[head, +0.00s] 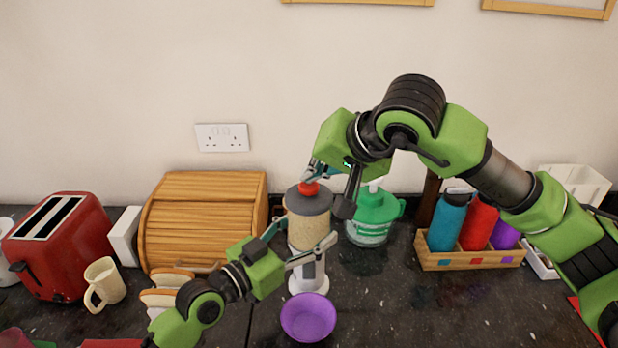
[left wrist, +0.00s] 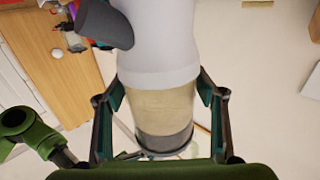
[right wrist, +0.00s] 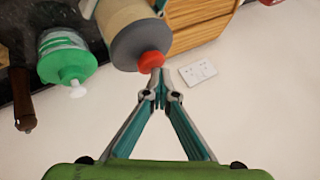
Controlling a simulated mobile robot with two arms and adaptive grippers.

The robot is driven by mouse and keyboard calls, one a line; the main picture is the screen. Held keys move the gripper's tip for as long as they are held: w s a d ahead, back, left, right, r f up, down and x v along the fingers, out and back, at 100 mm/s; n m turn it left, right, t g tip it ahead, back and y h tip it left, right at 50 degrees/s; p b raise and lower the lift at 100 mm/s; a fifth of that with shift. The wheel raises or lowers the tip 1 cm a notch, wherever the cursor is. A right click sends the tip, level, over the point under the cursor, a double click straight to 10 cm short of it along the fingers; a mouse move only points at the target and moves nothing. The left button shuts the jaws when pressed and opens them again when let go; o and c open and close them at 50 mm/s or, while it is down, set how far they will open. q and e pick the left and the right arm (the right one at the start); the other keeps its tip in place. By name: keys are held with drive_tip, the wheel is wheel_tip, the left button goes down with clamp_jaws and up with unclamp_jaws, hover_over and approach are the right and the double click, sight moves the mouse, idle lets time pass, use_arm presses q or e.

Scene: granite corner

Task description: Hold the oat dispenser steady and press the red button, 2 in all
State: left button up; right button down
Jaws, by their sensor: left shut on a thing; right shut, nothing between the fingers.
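The oat dispenser (head: 309,227) stands upright on the dark counter, with a grey lid, a clear body of oats and a white base. Its red button (head: 309,188) is on top. My left gripper (head: 312,250) is shut around the dispenser's body; the left wrist view shows a finger on each side of the dispenser (left wrist: 165,108). My right gripper (head: 316,172) is shut and empty just above the button. In the right wrist view its fingertips (right wrist: 159,74) are at the red button (right wrist: 151,61); I cannot tell whether they touch. A purple bowl (head: 308,317) sits below the dispenser's spout.
A green-lidded container (head: 372,215) stands close on the right. A wooden rack (head: 470,260) with coloured bottles is further right. A wooden bread bin (head: 200,220), a cream mug (head: 104,284) and a red toaster (head: 60,243) are on the left.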

sight(312, 185)
drive_tip(key=shift+f, duration=0.35)
drive_tip(key=shift+r, duration=1.55)
drive_tip(key=shift+r, duration=2.55)
drive_tip(key=shift+r, duration=0.1)
wheel_tip(312, 185, up, 4)
drive_tip(key=shift+f, duration=0.15)
drive_tip(key=shift+f, duration=0.1)
